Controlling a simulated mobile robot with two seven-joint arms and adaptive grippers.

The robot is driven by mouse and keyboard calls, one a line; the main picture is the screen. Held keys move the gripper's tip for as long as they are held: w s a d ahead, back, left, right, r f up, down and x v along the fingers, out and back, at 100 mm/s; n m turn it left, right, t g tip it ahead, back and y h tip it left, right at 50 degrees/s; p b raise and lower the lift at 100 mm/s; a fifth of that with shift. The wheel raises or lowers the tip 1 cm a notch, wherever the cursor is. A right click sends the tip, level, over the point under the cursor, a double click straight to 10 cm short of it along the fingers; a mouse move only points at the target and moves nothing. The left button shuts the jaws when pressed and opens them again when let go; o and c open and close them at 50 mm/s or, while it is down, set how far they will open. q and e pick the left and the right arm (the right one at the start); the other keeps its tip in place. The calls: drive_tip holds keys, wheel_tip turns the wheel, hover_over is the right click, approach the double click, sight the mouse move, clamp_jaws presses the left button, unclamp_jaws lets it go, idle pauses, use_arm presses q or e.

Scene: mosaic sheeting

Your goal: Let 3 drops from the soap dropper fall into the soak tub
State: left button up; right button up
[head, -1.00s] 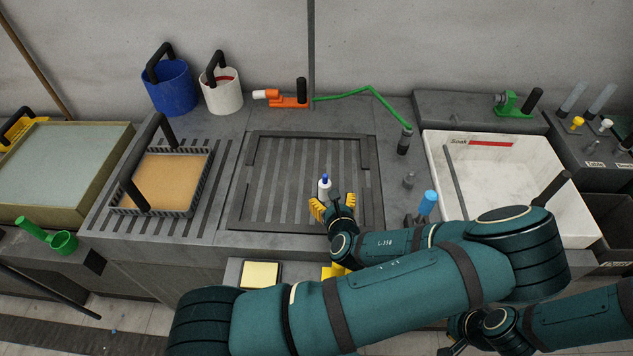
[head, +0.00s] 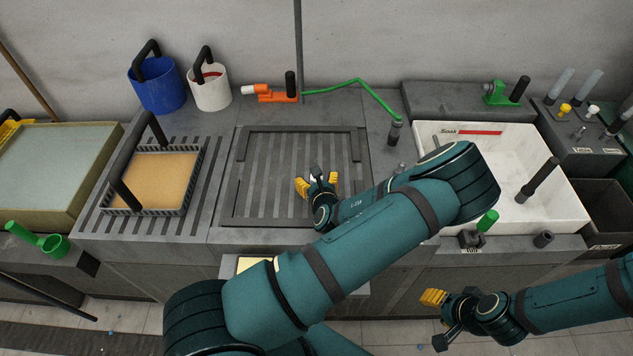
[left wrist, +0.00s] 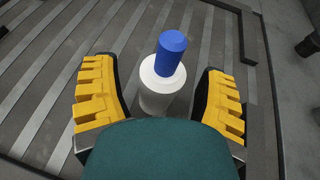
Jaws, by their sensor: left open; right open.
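A white bottle with a blue cap (left wrist: 163,82), likely the soap dropper, stands on the slatted grate. In the left wrist view it is between the two yellow fingers of my open left gripper (left wrist: 163,105), with gaps on both sides. In the head view my left gripper (head: 318,184) is over the grate and mostly hides the bottle. The white soak tub (head: 510,150), marked "Soak" in its back corner, is to the right; my left arm covers part of its left side. My right gripper (head: 440,311) is open and empty in front of the counter.
The slatted grate (head: 270,205) is otherwise clear. A framed tray (head: 160,180) with a tall black handle stands to its left. A green-topped item (head: 487,221) sits at the tub's front edge. An orange tool (head: 275,95) with a green hose lies behind.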

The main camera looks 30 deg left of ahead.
use_arm(q)
clamp_jaws()
